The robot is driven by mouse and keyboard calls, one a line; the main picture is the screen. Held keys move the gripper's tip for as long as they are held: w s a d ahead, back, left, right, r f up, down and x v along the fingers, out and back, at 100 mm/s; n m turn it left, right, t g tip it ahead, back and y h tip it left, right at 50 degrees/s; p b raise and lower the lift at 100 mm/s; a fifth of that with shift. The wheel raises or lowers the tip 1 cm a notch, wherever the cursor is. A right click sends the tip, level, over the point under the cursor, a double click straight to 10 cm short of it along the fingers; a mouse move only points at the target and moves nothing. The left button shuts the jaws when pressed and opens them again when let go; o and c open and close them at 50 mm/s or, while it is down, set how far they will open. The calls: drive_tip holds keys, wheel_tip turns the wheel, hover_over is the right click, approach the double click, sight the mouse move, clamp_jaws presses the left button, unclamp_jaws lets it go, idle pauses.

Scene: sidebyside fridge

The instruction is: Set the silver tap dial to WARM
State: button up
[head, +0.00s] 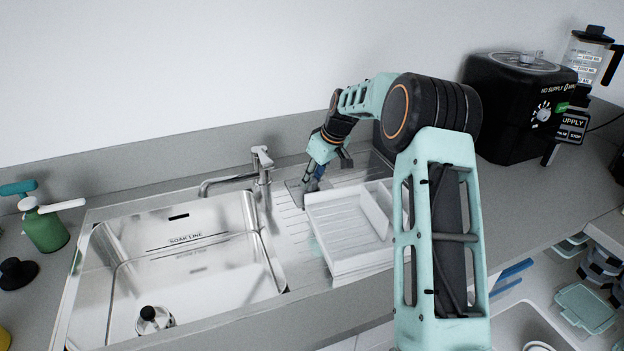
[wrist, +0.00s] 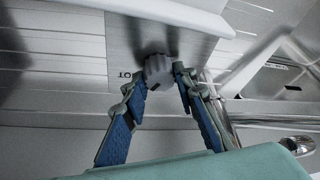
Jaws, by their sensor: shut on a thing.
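The silver tap dial (wrist: 158,68) is a small grey faceted knob on a flat grey plate (wrist: 122,35) in the wrist view. Part of a printed word, "OT", shows on the plate beside the knob; other marks and the dial's pointer cannot be made out. My gripper (wrist: 157,80) has its blue-padded fingers on either side of the knob and is shut on it. In the head view my gripper (head: 313,182) reaches down to the drainboard right of the tap (head: 261,170), and the knob is hidden there.
A white divided tray (head: 350,262) stands on the drainboard close to my gripper. The steel sink (head: 190,255) lies to the left. A green bottle (head: 45,228) stands far left, and a black appliance (head: 515,105) is at the back right.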

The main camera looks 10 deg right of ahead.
drive_tip(key=n+p, duration=0.1)
drive_tip(key=n, duration=0.1)
drive_tip(key=n+g+y, duration=0.1)
drive_tip(key=n, duration=0.2)
drive_tip(key=shift+w+d+g+p, duration=0.1)
drive_tip(key=shift+d+g+p, duration=0.05)
drive_tip(key=shift+g+p, duration=0.2)
drive_tip(key=shift+n, duration=0.3)
drive_tip(key=o, duration=1.2)
drive_tip(key=shift+c, duration=0.2)
drive_tip(key=v, duration=1.2)
drive_tip(key=shift+d, duration=0.15)
